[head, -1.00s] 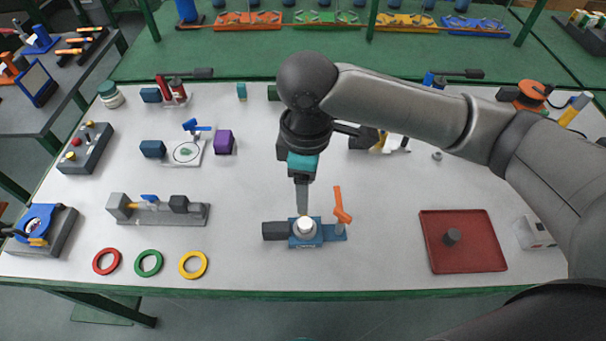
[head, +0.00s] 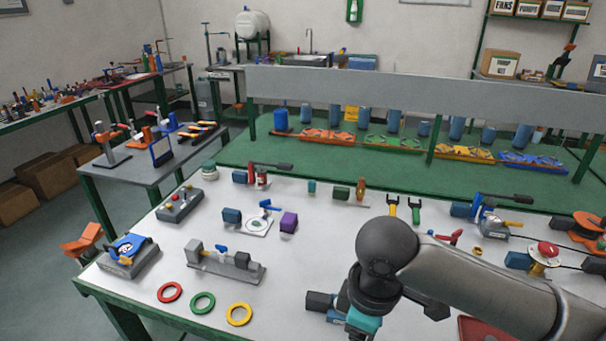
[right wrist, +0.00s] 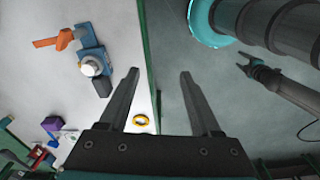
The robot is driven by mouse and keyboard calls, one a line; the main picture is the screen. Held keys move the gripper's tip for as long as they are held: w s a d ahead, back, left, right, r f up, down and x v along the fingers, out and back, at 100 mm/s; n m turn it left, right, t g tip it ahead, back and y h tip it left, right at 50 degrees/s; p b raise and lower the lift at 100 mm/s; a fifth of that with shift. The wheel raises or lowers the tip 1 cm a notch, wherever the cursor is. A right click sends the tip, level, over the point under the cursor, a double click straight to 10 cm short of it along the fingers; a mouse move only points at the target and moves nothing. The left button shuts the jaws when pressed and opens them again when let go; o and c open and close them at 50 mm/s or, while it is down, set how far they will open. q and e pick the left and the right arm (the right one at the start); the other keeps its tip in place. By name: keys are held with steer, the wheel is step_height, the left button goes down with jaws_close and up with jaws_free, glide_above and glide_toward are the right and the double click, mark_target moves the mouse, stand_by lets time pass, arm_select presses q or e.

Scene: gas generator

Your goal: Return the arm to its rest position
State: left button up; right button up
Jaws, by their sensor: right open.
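The blue valve fixture (right wrist: 92,58) with a white knob and orange handle sits on the table, apart from the fingers. My left gripper (right wrist: 247,60) shows small at the right of that view, its two fingers spread; it is outside the head view.
Red (head: 169,292), green (head: 203,303) and yellow (head: 239,314) rings lie along the front edge. A grey fixture (head: 226,265) stands behind them. Several small devices fill the tabletop's rear. A red tray (head: 480,330) is partly hidden by my arm.

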steer(key=s+a+f+m+t+y, duration=0.2)
steer(key=a+f+m+y, duration=0.15)
steer(key=a, duration=0.25)
steer(key=s+d+f+m+t+h, duration=0.1)
steer(key=s+d+f+m+h, duration=0.2)
steer(key=d, duration=0.4)
steer(key=s+d+f+m+h, duration=0.1)
steer(key=s+d+f+m, duration=0.35)
steer(key=s+d, duration=0.2)
step_height(320, 180, down, 23)
steer(key=s+g+b, duration=0.1)
steer(key=s, duration=0.1)
arm_select(q)
steer(key=shift+w+f+b, duration=0.35)
steer(key=shift+w+f, duration=0.25)
steer(key=shift+w, duration=0.2)
steer(key=shift+w+f+b, duration=0.35)
steer(key=shift+w+f, duration=0.2)
steer(key=shift+w, duration=0.25)
arm_select(e)
steer(key=s+d+f+g, duration=0.1)
steer(key=s+d+f, duration=0.1)
steer(key=s+f, duration=1.1)
steer(key=shift+s+d+n, duration=0.3)
steer(key=shift+s+d, duration=0.1)
steer(key=shift+s, duration=0.45)
steer(key=shift+f, duration=0.1)
